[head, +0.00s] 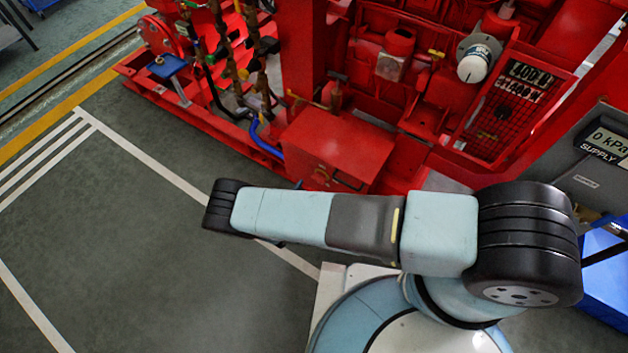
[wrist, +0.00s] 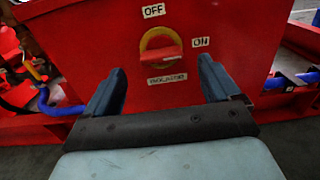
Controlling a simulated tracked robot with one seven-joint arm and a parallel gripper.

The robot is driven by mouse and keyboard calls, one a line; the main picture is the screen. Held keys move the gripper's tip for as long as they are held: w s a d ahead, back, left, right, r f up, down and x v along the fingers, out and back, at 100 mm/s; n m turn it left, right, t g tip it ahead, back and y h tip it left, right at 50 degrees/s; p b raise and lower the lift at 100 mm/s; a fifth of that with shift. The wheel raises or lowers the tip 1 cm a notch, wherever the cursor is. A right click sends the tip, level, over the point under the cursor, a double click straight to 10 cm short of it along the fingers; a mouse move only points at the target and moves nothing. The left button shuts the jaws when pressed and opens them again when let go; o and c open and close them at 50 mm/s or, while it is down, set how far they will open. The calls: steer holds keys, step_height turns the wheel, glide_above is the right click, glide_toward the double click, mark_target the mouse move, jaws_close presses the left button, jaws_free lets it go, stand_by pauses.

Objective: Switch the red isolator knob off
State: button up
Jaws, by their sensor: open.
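The red isolator knob (wrist: 162,53) sits on a yellow round plate on the front of a red box (wrist: 75,40). Its grip lies about level, with one end towards the ON label (wrist: 200,42). The OFF label (wrist: 153,10) is above it and the ISOLATOR label (wrist: 167,79) below. My gripper (wrist: 162,68) is open, its two blue fingers apart on either side of the knob in the picture. Nothing is between them in their grasp, and they look short of the panel.
The red box (head: 340,138) stands low on the red pumpset frame. Blue hoses (wrist: 45,102) run on both sides of it. A grey supply gauge panel (head: 595,150) is at the right. Green floor (head: 130,220) at the left is clear.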

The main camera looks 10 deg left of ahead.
mark_target(317, 181)
steer(key=shift+x, duration=2.85)
steer(key=shift+c, duration=0.4)
